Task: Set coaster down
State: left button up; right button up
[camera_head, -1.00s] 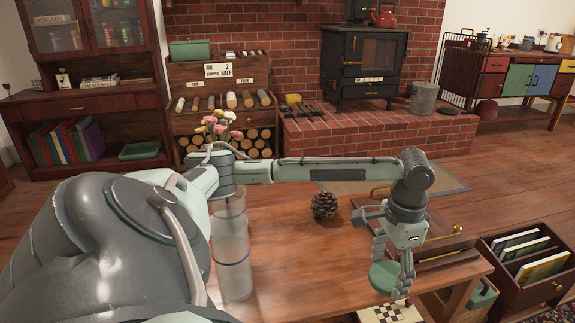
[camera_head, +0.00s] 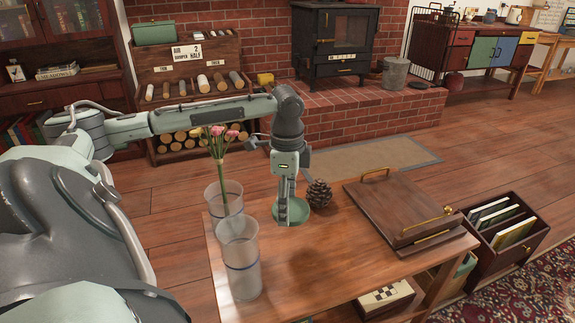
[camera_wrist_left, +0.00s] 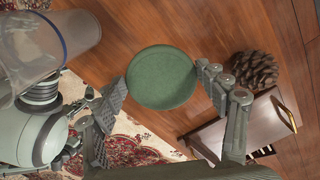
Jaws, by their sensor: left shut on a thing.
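The green round coaster (camera_head: 296,211) is in my left gripper (camera_head: 291,218) over the wooden table (camera_head: 310,262), between the clear glasses and the pine cone. In the left wrist view the coaster (camera_wrist_left: 162,77) sits between the two fingers (camera_wrist_left: 162,80), which meet its rim on opposite sides. It looks roughly level. I cannot tell whether its underside touches the tabletop. The fingers hide part of it in the head view. My right gripper is in neither view.
Two clear glasses (camera_head: 241,268) stand left of the coaster, the farther one (camera_head: 222,196) with pink flowers. A pine cone (camera_head: 319,194) is close on the right. A wooden box with brass handles (camera_head: 395,205) lies farther right. The front middle of the table is clear.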

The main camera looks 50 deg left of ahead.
pick_arm(q)
send_over(333, 252)
notch_tip(333, 252, down, 7)
jog(key=shift+s+r, duration=0.1)
notch_tip(333, 252, down, 4)
jog(key=shift+d+r, duration=0.1)
jog(key=shift+r, duration=0.1)
jog(key=shift+f, duration=0.3)
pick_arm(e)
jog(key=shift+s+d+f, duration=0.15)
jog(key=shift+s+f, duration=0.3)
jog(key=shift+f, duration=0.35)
pick_arm(q)
jog(key=shift+f, duration=0.15)
jog(key=o, duration=1.2)
jog(key=shift+c, duration=0.2)
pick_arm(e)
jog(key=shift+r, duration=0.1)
